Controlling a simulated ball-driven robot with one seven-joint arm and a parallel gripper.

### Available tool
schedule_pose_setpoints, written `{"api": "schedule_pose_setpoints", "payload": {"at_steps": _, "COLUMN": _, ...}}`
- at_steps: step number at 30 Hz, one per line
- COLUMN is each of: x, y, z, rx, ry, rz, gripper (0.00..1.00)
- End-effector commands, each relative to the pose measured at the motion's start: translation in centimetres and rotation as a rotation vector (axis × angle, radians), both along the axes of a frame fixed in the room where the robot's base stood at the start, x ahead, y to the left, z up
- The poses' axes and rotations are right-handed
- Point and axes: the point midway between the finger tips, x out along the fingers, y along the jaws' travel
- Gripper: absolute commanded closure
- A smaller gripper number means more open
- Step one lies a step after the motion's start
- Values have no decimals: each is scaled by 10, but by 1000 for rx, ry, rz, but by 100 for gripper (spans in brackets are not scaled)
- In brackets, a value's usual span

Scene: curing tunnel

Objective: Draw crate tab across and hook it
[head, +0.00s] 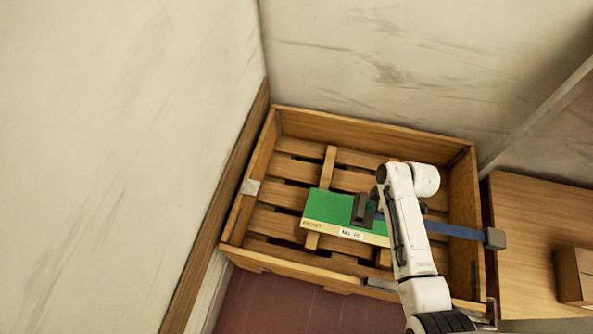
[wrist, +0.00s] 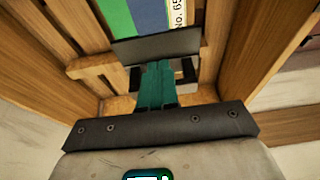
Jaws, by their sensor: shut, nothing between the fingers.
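An open slatted wooden crate (head: 350,126) stands in the corner in the head view. A blue strap (head: 452,230) runs from a grey block (head: 495,239) at the crate's right wall to a dark grey tab plate (head: 364,209) over a green box. The plate also shows in the wrist view (wrist: 157,48). My gripper (wrist: 157,85) is shut and empty, its teal fingers close to the plate; I cannot tell whether they touch. In the head view my arm hides part of the strap. A small pale metal fitting (head: 250,187) sits on the crate's left wall; its shape is unclear.
The green box (head: 325,203) with a white label (head: 350,233) lies on the slats. A wooden surface (head: 530,210) stands right of the crate, with a small wooden block (head: 575,275) on it. Pale walls (head: 400,60) close in behind and left.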

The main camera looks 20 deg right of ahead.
Motion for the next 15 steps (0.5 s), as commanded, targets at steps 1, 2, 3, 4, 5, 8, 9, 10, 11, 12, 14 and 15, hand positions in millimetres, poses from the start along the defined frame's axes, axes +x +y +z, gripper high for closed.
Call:
{"api": "schedule_pose_setpoints", "payload": {"at_steps": 1, "x": 6, "y": 8, "z": 1, "rx": 0, "ry": -4, "rz": 6, "gripper": 100}}
{"api": "schedule_pose_setpoints", "payload": {"at_steps": 2, "x": 9, "y": 11, "z": 1, "rx": 0, "ry": -2, "rz": 7, "gripper": 100}}
{"api": "schedule_pose_setpoints", "payload": {"at_steps": 3, "x": 12, "y": 16, "z": 2, "rx": 0, "ry": -4, "rz": 6, "gripper": 100}}
{"api": "schedule_pose_setpoints", "payload": {"at_steps": 4, "x": 14, "y": 19, "z": 2, "rx": 0, "ry": -4, "rz": 7, "gripper": 100}}
{"api": "schedule_pose_setpoints", "payload": {"at_steps": 5, "x": 17, "y": 23, "z": 2, "rx": 0, "ry": -4, "rz": 6, "gripper": 100}}
{"api": "schedule_pose_setpoints", "payload": {"at_steps": 8, "x": 25, "y": 35, "z": 1, "rx": 0, "ry": -3, "rz": 5, "gripper": 100}}
{"api": "schedule_pose_setpoints", "payload": {"at_steps": 9, "x": 28, "y": 40, "z": 1, "rx": 0, "ry": -4, "rz": 6, "gripper": 100}}
{"api": "schedule_pose_setpoints", "payload": {"at_steps": 10, "x": 30, "y": 43, "z": 1, "rx": 0, "ry": -3, "rz": 5, "gripper": 100}}
{"api": "schedule_pose_setpoints", "payload": {"at_steps": 11, "x": 33, "y": 47, "z": 1, "rx": 0, "ry": -4, "rz": 6, "gripper": 100}}
{"api": "schedule_pose_setpoints", "payload": {"at_steps": 12, "x": 36, "y": 52, "z": 1, "rx": -1, "ry": -5, "rz": 7, "gripper": 100}}
{"api": "schedule_pose_setpoints", "payload": {"at_steps": 14, "x": 41, "y": 58, "z": 1, "rx": -1, "ry": -5, "rz": 6, "gripper": 100}}
{"api": "schedule_pose_setpoints", "payload": {"at_steps": 15, "x": 45, "y": 63, "z": 1, "rx": -1, "ry": -4, "rz": 6, "gripper": 100}}
